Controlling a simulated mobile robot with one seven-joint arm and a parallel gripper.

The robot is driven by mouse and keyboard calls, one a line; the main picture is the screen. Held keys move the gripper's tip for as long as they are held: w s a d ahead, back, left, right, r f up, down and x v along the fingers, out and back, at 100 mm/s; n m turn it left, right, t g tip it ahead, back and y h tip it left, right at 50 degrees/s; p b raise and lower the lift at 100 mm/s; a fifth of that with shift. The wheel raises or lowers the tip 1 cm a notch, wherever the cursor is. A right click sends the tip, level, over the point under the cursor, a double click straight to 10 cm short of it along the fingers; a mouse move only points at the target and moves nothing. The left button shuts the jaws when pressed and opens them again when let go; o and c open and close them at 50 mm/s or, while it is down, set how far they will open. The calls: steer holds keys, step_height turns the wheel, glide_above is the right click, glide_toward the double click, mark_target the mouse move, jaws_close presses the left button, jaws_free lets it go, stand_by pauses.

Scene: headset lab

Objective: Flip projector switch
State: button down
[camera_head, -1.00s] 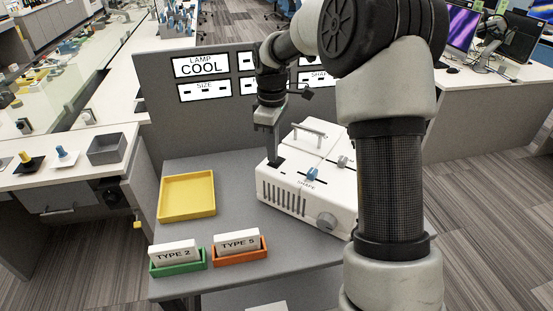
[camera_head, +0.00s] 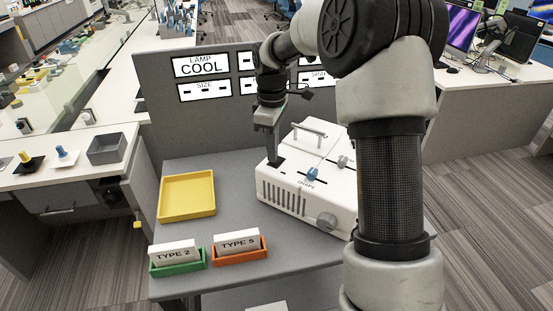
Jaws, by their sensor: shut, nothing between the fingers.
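The projector (camera_head: 290,197) is a white box with a side vent, a top handle and a round grey knob (camera_head: 326,221), standing on the grey table. A blue slider switch (camera_head: 312,174) sits in a slot on its top, near the word SHAPE. A grey slider (camera_head: 343,162) sits farther right. My gripper (camera_head: 273,158) points down at the projector's back left corner, by a dark patch on its top. It is shut and holds nothing. Whether its tips touch the projector cannot be told, and any switch right at the tips is hidden.
A yellow tray (camera_head: 187,213) lies empty left of the projector. A green holder (camera_head: 178,268) with a TYPE 2 card and an orange holder (camera_head: 240,257) with a TYPE 5 card stand in front. A grey panel (camera_head: 159,118) with signs, one reading LAMP COOL, rises behind.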

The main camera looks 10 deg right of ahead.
steer(key=shift+f+b, duration=0.3)
steer(key=shift+f, duration=0.4)
stand_by(0.3)
step_height(320, 180, up, 7)
steer(key=p, duration=0.6)
stand_by(0.5)
